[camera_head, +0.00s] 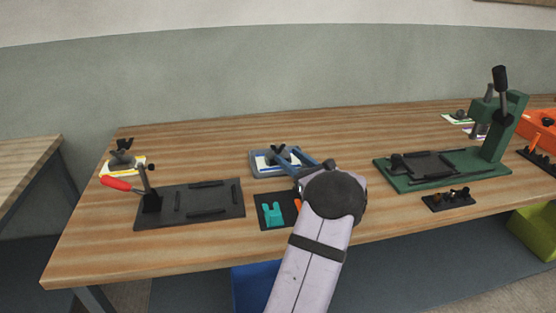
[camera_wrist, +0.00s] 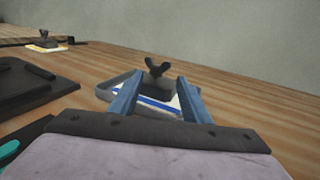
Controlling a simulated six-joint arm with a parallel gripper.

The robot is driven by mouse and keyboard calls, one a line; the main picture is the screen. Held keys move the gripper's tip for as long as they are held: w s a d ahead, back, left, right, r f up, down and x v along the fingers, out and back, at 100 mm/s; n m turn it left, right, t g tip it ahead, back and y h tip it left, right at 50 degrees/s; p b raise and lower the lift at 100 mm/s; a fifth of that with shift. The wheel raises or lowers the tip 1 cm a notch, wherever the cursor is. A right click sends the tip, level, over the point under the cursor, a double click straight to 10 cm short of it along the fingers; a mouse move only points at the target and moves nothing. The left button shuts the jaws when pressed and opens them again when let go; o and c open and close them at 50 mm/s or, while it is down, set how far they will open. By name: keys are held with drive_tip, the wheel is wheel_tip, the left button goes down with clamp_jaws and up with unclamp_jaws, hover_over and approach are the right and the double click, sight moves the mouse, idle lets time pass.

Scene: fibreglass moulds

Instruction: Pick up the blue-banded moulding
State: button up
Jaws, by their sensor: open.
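A dark grey moulding with a forked top (camera_wrist: 157,74) stands on a white card with a blue band (camera_wrist: 150,102) in a shallow grey-blue tray (camera_wrist: 108,90). In the head view, the tray (camera_head: 255,173) is at the middle of the table, and the moulding (camera_head: 279,154) is partly hidden by my gripper. My gripper (camera_wrist: 156,90) has two blue fingers, apart and empty. In the wrist view the moulding shows between and beyond the fingertips. I cannot tell how far off it is.
A similar dark piece on a yellow-banded card (camera_head: 108,171) stands at the far left. A black fixture with a red-handled lever (camera_head: 190,208) is left of my arm, beside a teal piece (camera_head: 272,213). A green press (camera_head: 492,135) stands right. Bare table lies behind the tray.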

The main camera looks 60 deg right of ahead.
sight(279, 147)
drive_tip(key=shift+a+p+x, duration=0.1)
drive_tip(key=shift+p+x, duration=0.2)
drive_tip(key=shift+x, duration=1.15)
drive_tip(key=shift+a+p+x, duration=0.15)
drive_tip(key=shift+p+x, duration=0.1)
drive_tip(key=shift+x, duration=1.25)
drive_tip(key=shift+w, duration=0.1)
drive_tip(key=shift+c, duration=0.3)
drive_tip(key=c, duration=1)
drive_tip(key=shift+r, duration=0.1)
clamp_jaws()
wheel_tip(279, 147, up, 10)
drive_tip(key=shift+f, duration=0.1)
wheel_tip(279, 147, up, 17)
drive_tip(key=p, duration=1.7)
